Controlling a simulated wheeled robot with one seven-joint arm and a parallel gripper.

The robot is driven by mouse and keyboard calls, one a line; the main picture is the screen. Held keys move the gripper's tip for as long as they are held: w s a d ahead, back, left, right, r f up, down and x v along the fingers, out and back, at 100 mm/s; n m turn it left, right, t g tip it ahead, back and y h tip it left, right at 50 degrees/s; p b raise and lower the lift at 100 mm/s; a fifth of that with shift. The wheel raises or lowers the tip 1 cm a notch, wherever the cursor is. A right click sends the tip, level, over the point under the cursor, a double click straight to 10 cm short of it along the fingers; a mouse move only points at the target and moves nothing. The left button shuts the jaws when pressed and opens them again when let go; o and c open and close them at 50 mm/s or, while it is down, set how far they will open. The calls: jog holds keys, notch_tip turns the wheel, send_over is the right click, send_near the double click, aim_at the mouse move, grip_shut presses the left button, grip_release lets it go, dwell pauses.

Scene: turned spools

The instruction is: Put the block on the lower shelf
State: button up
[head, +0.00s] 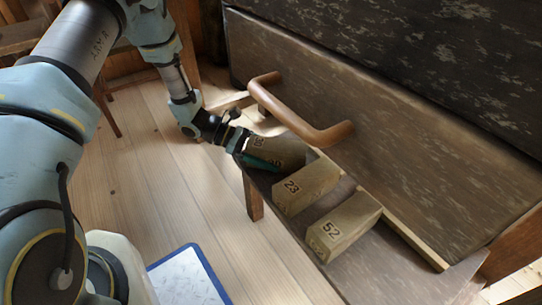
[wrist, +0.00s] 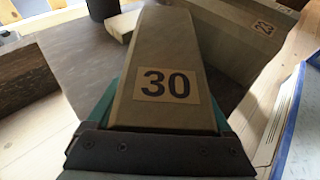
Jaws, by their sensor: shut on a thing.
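I cannot tell whether the block touches the surface below. The block labelled 23 (head: 305,187) and the block labelled 52 (head: 344,224) lie in a row to its right. I cannot make out a clear lower shelf.
A curved wooden armrest-like bar (head: 305,125) rises behind the blocks, in front of a worn dark board (head: 390,130). A blue-edged white panel (head: 187,280) lies on the pale plank floor (head: 150,190). Open floor lies left of the surface.

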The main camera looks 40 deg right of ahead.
jog(key=o, duration=1.5)
jog(key=p+v, duration=0.3)
jog(key=v, duration=0.9)
jog(key=shift+r, duration=0.15)
jog(key=a+r+m+t+y, duration=0.3)
jog(key=a+r, duration=0.3)
jog(key=a, duration=0.5)
jog(key=a+r+m+t+y, duration=0.3)
jog(key=a+r+t, duration=0.2)
jog(key=a, duration=0.6)
jog(key=a+r+m+t+y, duration=0.3)
jog(key=a+r, duration=0.4)
jog(key=a, duration=0.4)
jog(key=shift+w+r+m+t, duration=0.2)
jog(key=shift+r+m+t, duration=0.1)
jog(key=shift+t, duration=0.1)
notch_tip(320, 180, up, 35)
jog(key=p, duration=3.5)
